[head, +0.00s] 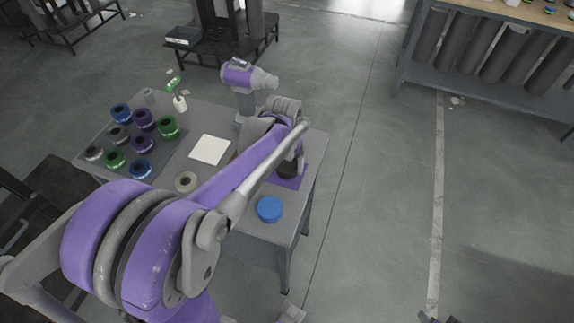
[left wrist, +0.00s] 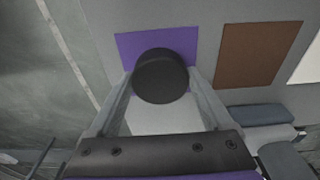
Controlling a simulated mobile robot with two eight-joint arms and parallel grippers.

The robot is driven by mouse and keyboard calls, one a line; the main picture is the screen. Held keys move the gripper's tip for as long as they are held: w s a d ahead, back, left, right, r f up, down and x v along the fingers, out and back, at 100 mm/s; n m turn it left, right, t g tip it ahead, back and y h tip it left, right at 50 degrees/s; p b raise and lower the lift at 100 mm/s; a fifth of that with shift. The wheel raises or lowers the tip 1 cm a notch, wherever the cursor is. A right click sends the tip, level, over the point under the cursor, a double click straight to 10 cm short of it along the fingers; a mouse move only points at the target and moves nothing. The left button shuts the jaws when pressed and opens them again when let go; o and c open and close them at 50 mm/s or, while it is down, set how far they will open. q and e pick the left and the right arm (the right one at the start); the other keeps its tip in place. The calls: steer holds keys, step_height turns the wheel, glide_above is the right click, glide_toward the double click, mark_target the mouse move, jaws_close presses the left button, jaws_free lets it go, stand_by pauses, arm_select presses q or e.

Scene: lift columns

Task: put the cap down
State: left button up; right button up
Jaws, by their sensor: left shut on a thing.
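The cap is a dark, nearly black round piece (left wrist: 161,76) between the two fingers of my left gripper (left wrist: 160,85) in the left wrist view. In the head view the dark cap (head: 287,169) shows partly below the gripper (head: 291,157), near the table's right edge. My left gripper is shut on it. Behind the cap lies a purple square mat (left wrist: 128,46), which also shows in the head view (head: 297,181). The cap covers part of the mat, and I cannot tell whether it touches it. My right gripper is not in view.
A brown square (left wrist: 258,54) lies beside the purple mat. Open floor is right of the table.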

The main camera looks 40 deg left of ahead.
mark_target(285, 169)
arm_select(q)
steer(key=shift+f, duration=0.25)
steer(key=shift+f, duration=0.2)
steer(key=o, duration=1.3)
steer(key=shift+r, duration=0.5)
steer(key=r, duration=0.3)
steer(key=s+r+p, duration=0.1)
steer(key=r, duration=0.7)
steer(key=shift+s+d+r, duration=0.2)
